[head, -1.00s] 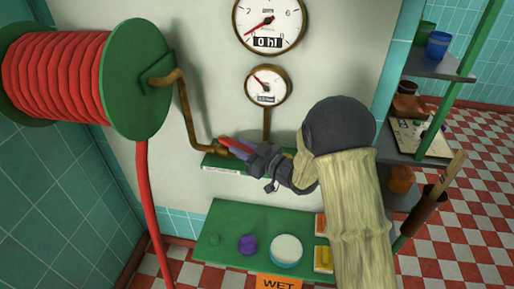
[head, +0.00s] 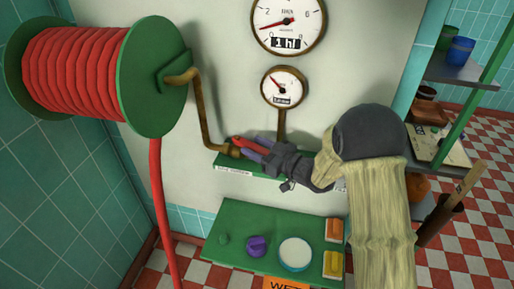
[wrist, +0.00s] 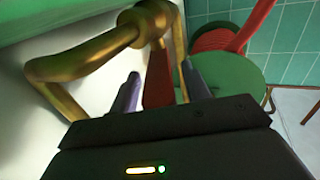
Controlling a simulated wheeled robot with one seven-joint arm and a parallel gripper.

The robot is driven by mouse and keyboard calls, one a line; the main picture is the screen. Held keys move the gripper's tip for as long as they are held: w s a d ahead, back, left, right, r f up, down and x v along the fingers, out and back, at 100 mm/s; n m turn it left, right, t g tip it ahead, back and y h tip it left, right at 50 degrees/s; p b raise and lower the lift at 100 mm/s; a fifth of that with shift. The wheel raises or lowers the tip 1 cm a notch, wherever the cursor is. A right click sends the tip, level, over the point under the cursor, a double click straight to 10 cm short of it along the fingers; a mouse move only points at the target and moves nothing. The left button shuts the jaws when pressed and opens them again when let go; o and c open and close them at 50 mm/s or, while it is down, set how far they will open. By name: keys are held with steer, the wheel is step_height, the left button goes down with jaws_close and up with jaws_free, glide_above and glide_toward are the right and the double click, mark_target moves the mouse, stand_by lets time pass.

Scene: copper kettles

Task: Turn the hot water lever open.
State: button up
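The red lever (head: 242,141) sits at the lower end of the bent brass pipe, above a narrow green shelf on the pale wall. In the wrist view the lever (wrist: 158,80) runs between my two purple fingers, below a brass pipe fitting (wrist: 147,22). My gripper (head: 256,149) reaches in from the right at the lever. In the wrist view my gripper (wrist: 165,90) looks open around the lever, with a gap on each side. Part of the lever is hidden by the gripper. The label (head: 233,169) on the shelf is too small to read.
A green hose reel (head: 153,76) with red hose stands at the left, its hose hanging down. Two round gauges (head: 288,22) (head: 283,87) are on the wall. A lower green shelf (head: 215,247) holds a purple knob (head: 257,246), a white-topped round dish (head: 295,254) and sponges (head: 333,263).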

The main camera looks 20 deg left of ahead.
steer(key=shift+d, duration=0.1)
steer(key=b+v, duration=0.2)
steer(key=v, duration=1.5)
steer(key=shift+d, duration=0.1)
